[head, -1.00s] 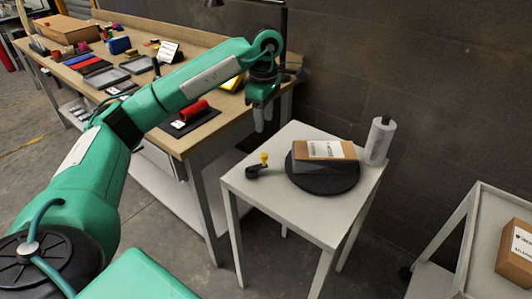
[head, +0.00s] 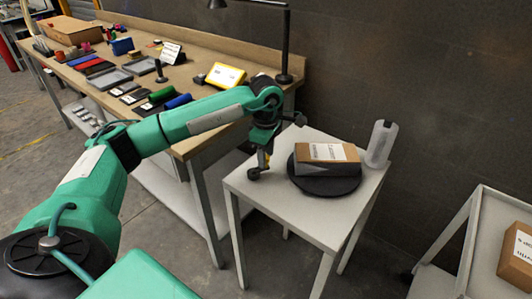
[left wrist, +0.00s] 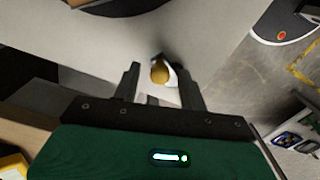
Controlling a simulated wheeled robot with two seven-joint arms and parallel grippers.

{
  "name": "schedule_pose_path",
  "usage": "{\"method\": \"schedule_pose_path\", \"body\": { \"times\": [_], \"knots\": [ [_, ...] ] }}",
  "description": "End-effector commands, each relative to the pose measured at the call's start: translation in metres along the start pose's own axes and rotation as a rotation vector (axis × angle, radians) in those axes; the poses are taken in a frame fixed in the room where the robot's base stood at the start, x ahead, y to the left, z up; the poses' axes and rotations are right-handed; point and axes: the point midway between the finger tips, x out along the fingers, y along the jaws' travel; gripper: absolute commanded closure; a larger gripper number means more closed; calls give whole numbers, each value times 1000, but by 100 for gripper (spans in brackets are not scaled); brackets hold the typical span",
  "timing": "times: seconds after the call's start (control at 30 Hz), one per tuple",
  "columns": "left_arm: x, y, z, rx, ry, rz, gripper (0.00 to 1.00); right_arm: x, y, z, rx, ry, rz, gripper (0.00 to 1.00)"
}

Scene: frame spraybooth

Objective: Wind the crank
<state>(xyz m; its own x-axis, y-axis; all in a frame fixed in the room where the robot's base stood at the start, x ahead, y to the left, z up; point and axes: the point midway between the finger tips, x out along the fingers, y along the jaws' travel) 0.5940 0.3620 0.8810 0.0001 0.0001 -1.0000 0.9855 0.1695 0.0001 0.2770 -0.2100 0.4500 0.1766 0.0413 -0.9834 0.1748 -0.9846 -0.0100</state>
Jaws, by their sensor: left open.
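The crank (head: 254,174) is a small black arm with a yellow knob, low on the white table's left side. My left gripper (head: 263,152) hangs over the crank and partly hides the knob. In the left wrist view the yellow knob (left wrist: 160,72) shows between the two fingertips of my left gripper (left wrist: 160,80), with gaps on both sides. The jaws are open and hold nothing. Whether the fingers reach down around the knob or stay above it, I cannot tell. My right gripper is in neither view.
A black round plate (head: 325,188) beside the crank carries a cardboard-topped box (head: 327,157). A grey-white bottle (head: 381,143) stands behind it on the white table (head: 310,223). A workbench (head: 205,138) with tools lies at left, and a cart (head: 470,225) stands at right.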

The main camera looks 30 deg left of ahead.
Motion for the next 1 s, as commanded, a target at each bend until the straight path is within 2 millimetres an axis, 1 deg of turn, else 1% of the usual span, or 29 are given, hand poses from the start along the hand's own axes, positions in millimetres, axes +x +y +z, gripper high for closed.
{"method": "schedule_pose_path", "body": {
  "times": [0.03,0.17,0.2,0.23,0.47,0.67,0.87,1.0],
  "knots": [
    [0,0,0,0,0,0,63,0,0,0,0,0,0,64],
    [0,0,0,0,0,0,88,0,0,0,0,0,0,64],
    [0,0,0,0,0,0,96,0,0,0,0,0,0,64],
    [0,0,0,0,0,0,100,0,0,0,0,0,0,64],
    [0,0,0,-13,0,0,100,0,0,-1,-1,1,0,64],
    [0,2,-2,-83,0,0,100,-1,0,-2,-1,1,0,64],
    [0,6,-7,-227,0,0,100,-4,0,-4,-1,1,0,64],
    [-1,9,-12,-357,0,0,100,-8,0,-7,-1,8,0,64]
  ]
}}
